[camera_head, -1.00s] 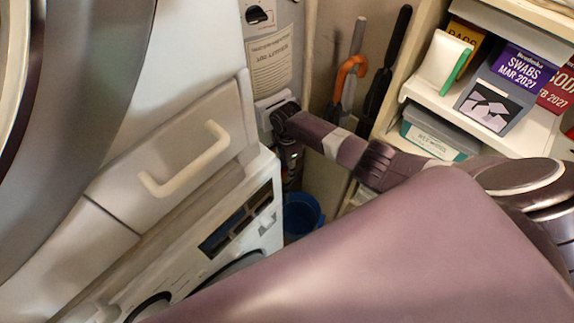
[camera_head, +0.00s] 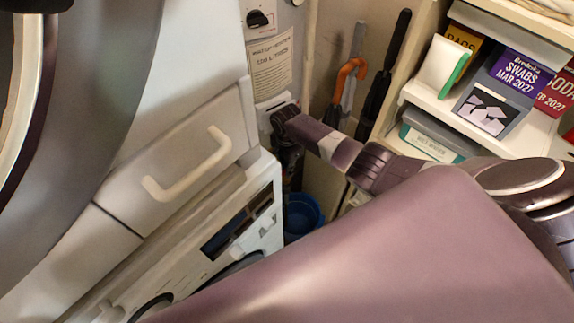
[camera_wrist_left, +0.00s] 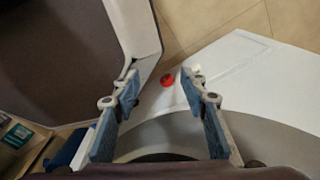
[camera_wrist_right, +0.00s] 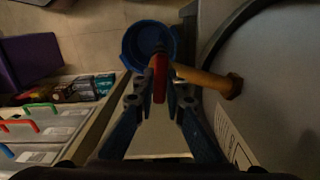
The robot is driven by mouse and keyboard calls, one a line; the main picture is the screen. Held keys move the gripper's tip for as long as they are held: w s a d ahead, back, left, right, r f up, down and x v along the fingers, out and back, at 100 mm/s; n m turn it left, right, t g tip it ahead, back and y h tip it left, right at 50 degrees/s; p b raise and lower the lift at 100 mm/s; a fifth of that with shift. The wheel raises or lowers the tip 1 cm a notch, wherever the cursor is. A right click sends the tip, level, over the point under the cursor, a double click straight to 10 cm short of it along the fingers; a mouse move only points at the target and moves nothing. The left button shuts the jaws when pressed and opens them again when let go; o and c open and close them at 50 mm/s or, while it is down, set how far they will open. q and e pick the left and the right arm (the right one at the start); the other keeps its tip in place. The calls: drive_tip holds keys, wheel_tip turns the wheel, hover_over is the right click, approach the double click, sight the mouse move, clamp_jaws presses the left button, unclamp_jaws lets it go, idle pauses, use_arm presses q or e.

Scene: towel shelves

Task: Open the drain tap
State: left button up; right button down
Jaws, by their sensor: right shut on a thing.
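The drain tap shows in the right wrist view as a brass pipe (camera_wrist_right: 208,79) coming from the grey panel on the right, with a red lever (camera_wrist_right: 160,84). My right gripper (camera_wrist_right: 161,91) has its fingers on both sides of the red lever and is shut on it. In the head view my right gripper (camera_head: 288,160) is a dark shape beside the white machine, and the tap is hidden there. My left gripper (camera_wrist_left: 163,88) is open and empty in the left wrist view. A small red round thing (camera_wrist_left: 167,80) shows beyond its fingertips.
A blue bucket (camera_wrist_right: 148,42) stands on the floor below the tap, also visible in the head view (camera_head: 302,214). A white machine (camera_head: 262,222) stands left of it. Umbrellas (camera_head: 350,68) and shelves with boxes (camera_head: 492,108) are on the right.

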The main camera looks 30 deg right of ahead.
drive_tip(key=n, duration=0.5)
drive_tip(key=shift+w+p, duration=0.15)
drive_tip(key=shift+p, duration=0.15)
drive_tip(key=shift+n, duration=0.3)
drive_tip(key=c, duration=2)
unclamp_jaws()
drive_tip(key=shift+o, duration=0.2)
wheel_tip(320, 180, up, 12)
